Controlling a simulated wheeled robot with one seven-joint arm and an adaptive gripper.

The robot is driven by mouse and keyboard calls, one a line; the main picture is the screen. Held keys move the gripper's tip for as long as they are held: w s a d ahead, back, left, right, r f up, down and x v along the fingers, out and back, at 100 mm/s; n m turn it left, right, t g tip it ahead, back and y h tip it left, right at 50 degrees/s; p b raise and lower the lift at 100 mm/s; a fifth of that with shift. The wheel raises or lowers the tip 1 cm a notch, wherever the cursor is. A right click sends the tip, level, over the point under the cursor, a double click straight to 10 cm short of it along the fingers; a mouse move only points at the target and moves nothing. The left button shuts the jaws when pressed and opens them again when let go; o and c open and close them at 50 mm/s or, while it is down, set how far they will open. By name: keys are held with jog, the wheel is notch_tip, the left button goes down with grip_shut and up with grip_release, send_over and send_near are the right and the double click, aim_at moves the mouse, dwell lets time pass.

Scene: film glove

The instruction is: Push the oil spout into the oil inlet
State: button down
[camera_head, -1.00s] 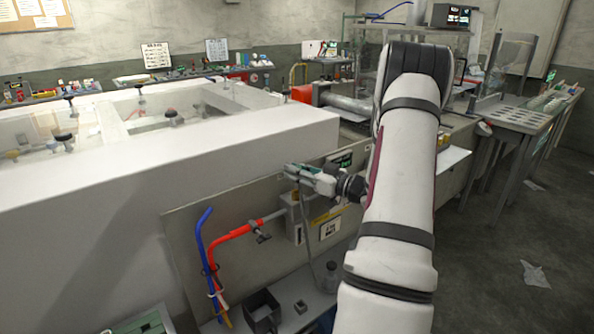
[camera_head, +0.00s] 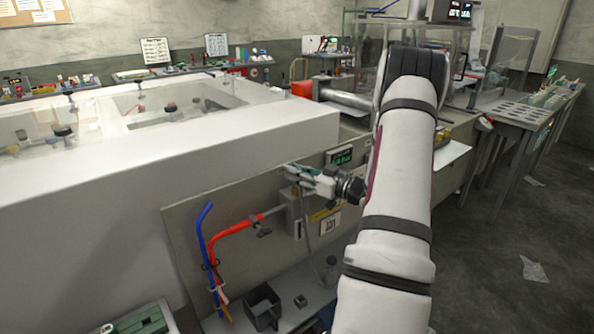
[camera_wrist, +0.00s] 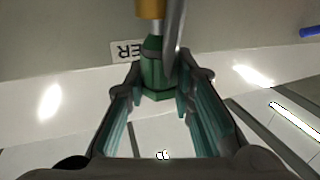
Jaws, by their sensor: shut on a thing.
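My gripper (camera_head: 292,170) is by the upper edge of the grey panel in the head view, pointing left. In the wrist view my gripper (camera_wrist: 160,82) is shut on a green fitting (camera_wrist: 155,78) between its teal-padded fingers, probably the oil spout. A metal stem and a brass collar (camera_wrist: 150,8) show above the fitting. In the head view a thin grey hose (camera_head: 307,225) hangs below my gripper in front of the panel. I cannot pick out the oil inlet for certain, nor tell whether the fitting is in an opening.
The grey panel (camera_head: 185,235) carries red and blue pipes (camera_head: 228,230) left of my gripper. A white block (camera_head: 200,165) with a recessed top stands behind it. A dark open box (camera_head: 262,308) is on the low shelf. Floor at the right is mostly clear.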

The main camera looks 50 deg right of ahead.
jog(key=shift+f, duration=0.4)
jog(key=c, duration=1.3)
grip_release()
jog(key=s+d, duration=0.1)
jog(key=s, duration=1.1)
jog(key=shift+d, duration=0.1)
